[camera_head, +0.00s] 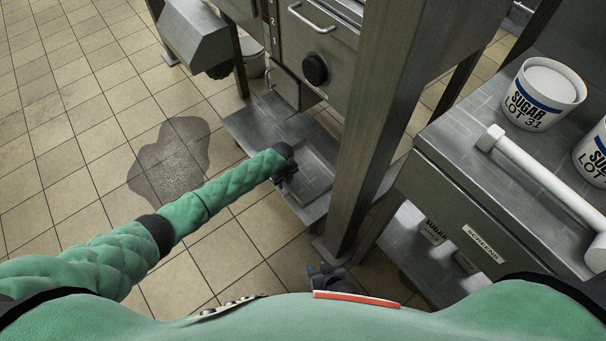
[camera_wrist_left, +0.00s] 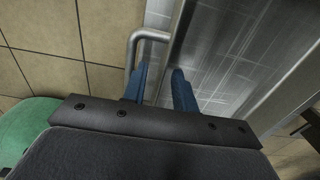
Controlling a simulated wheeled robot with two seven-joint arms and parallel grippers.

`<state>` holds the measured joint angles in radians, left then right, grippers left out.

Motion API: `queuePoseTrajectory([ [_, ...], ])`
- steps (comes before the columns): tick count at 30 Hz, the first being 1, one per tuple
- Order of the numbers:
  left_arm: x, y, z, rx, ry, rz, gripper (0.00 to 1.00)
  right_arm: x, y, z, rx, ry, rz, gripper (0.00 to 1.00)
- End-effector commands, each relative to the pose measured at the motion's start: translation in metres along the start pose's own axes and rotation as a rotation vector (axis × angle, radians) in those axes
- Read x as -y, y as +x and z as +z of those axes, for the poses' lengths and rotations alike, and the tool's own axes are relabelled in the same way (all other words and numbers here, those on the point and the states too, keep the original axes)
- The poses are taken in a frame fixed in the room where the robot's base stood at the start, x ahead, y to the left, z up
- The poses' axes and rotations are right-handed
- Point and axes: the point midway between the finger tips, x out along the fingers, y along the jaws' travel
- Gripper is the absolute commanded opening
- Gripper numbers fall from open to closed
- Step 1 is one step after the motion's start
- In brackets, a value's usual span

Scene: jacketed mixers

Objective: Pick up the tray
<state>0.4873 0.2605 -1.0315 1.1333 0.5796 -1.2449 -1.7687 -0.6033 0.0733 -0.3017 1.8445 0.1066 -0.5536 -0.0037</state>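The tray (camera_head: 318,172) is a grey metal pan on a low metal shelf under the machine in the head view. Its wall (camera_wrist_left: 215,50) and a bent tube handle (camera_wrist_left: 134,48) show in the left wrist view. My left gripper (camera_head: 285,174) is at the tray's left side. In the left wrist view its blue fingers (camera_wrist_left: 160,80) are apart, close to the handle and tray wall, with nothing clearly held between them. The left finger hides the handle's near end. My right gripper (camera_head: 327,278) is low in the head view, partly hidden by my body; its opening is unclear.
A steel post (camera_head: 368,130) stands just right of the tray. A steel bench (camera_head: 450,135) on the right holds sugar buckets (camera_head: 541,95) and a white bar-shaped tool (camera_head: 540,178). A dark wet patch (camera_head: 170,160) lies on the tiled floor at left.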

Motion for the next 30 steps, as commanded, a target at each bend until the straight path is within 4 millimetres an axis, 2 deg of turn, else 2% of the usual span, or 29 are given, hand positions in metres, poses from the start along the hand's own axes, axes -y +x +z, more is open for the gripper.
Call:
queuePoseTrajectory([
  [8,0.000,0.002,0.000,0.000,0.000,0.000,0.26,0.001,0.000,0.000,0.000,0.000,-0.001,0.36],
  [12,0.000,0.002,0.000,0.000,0.000,0.000,0.00,0.001,0.000,0.000,0.000,0.000,-0.001,0.36],
  [25,0.001,0.000,0.000,0.000,0.000,-0.001,0.00,0.000,0.000,0.001,0.001,0.000,0.000,0.36],
  [30,0.001,-0.012,0.000,0.001,0.000,-0.002,0.00,0.000,-0.001,0.000,0.002,0.000,0.001,0.36],
])
